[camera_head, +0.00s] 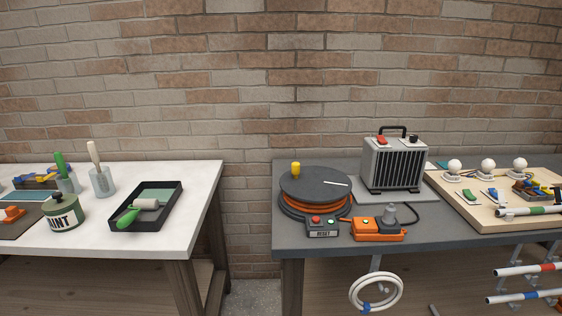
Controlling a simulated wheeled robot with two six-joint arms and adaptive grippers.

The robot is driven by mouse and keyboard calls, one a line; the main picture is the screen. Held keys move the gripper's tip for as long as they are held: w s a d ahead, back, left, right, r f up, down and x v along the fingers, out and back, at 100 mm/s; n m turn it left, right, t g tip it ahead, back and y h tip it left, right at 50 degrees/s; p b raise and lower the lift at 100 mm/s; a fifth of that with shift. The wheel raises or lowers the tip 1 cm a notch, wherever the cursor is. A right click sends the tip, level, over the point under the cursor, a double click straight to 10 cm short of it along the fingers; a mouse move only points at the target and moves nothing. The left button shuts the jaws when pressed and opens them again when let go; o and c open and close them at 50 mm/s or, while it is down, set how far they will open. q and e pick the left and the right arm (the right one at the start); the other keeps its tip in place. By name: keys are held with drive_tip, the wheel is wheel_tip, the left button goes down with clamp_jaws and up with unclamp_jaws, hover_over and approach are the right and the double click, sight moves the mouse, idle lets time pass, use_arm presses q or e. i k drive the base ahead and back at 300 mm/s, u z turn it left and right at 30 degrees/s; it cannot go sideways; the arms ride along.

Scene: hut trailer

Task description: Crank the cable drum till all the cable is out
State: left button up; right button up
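The cable drum (316,188) lies flat on the grey bench in the head view, right of the middle. It has a dark round top with a white line on it, and orange cable is wound around its side below the top. A yellow crank knob (295,169) stands up near the top's back left edge. Neither of my grippers is in view.
An orange socket block (378,229) with a dark plug sits right of the control box. A grey heater (393,163) stands behind it. A wooden board (480,215) with bulbs lies at the right. A white table (100,235) with paint things stands left, across a gap.

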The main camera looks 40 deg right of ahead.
sight(307, 191)
drive_tip(key=i, duration=1.75)
drive_tip(key=z, duration=1.25)
